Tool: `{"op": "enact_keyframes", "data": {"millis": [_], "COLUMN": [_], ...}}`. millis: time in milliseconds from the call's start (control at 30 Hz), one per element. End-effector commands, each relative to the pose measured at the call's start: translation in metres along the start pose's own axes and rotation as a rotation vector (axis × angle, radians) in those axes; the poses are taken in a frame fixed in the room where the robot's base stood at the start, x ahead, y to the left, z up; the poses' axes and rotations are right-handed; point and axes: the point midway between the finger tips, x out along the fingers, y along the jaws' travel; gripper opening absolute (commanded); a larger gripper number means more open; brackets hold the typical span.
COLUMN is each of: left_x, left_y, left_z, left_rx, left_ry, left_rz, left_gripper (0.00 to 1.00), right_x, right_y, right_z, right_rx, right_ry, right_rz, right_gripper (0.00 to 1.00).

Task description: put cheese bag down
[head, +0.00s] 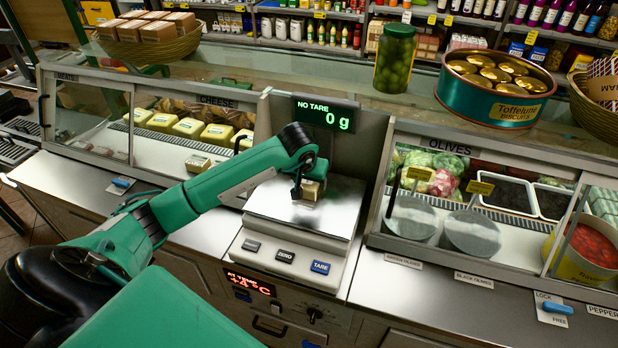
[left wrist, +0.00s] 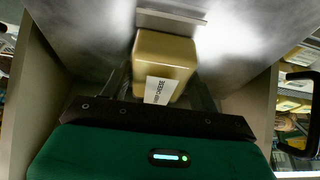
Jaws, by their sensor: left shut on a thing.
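The cheese bag (head: 311,194) is a small tan block-shaped pack with a white label. It is over the steel weighing plate (head: 333,214) of the scale. My left gripper (head: 308,186) reaches it from above and is shut on it. In the left wrist view the cheese bag (left wrist: 165,58) sits between the fingers, its label reading partly "CHEESE". The scale display (head: 325,114) shows "NO TARE" and 0 g. I cannot tell whether the bag's underside touches the plate. My right gripper is not in view.
A glass cheese case (head: 200,99) with several yellow packs stands left of the scale. An olive case (head: 450,143) stands right. A pickle jar (head: 394,60) and a biscuit tin (head: 491,100) stand on the upper counter behind. The rest of the weighing plate is clear.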

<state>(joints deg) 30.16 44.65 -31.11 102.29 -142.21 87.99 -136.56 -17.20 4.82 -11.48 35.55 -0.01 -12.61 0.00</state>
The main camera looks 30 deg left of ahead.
Motion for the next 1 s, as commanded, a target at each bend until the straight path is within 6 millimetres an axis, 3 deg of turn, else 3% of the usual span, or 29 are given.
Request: {"op": "enact_keyframes", "data": {"millis": [333,367,467,867,1000], "left_x": [0.004,0.004,0.003,-0.002,-0.022], "left_y": [0.000,0.000,0.000,0.000,-0.001], "left_z": [0.001,0.001,0.001,-0.001,-0.001], "left_rx": [0.000,0.000,0.000,0.000,0.002], "left_ry": [0.002,0.001,0.001,0.001,0.006], "left_rz": [0.000,-0.001,0.000,0.001,0.000], "left_gripper": [0.27,0.64,0.83,0.83,0.83], "right_x": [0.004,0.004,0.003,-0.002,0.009], "right_y": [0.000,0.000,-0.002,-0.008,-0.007], "right_z": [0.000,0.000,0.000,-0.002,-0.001], "right_rx": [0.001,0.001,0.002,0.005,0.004], "right_ry": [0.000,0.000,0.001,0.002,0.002], "right_rz": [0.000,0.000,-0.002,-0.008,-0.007], "right_gripper": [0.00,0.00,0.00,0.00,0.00]}}
